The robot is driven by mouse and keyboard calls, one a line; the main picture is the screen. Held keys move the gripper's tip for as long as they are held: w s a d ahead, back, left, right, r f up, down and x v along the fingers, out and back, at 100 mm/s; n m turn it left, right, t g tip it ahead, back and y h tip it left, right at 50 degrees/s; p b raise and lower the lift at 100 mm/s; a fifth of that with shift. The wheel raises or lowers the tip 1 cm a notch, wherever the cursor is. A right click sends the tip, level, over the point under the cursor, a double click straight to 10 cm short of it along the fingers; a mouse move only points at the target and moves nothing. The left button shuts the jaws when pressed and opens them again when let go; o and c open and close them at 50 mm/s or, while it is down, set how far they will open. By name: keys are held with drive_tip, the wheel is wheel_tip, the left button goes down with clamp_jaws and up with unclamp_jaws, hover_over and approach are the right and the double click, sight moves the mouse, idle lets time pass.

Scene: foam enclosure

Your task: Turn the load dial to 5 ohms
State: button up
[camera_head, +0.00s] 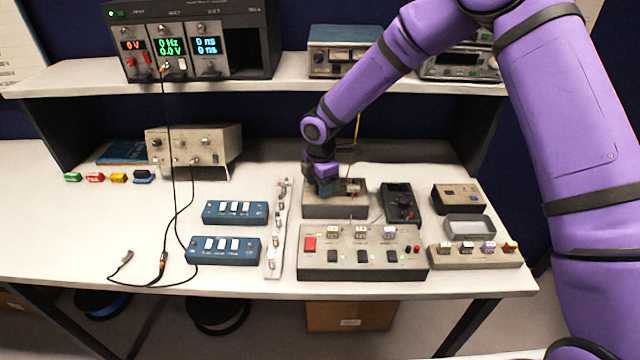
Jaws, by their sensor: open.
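My gripper (324,188) points down over a grey box (335,211) near the middle of the bench. It is small and dark in this view, and it hides part of the box's top. I cannot tell whether its fingers touch anything there. No dial marked as the load dial or in ohms can be read at this size. A dark handheld unit (399,203) with a round knob lies just right of the box. If a dial is under my gripper, it is hidden.
A grey switch panel (362,272) with a red button stands in front of the box. Two blue switch strips (223,251) and a metal strip (276,240) lie left. Black cables hang from the shelf (70,83) onto the bench. A grey tray (469,228) is right.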

drive_tip(key=c, duration=0.9)
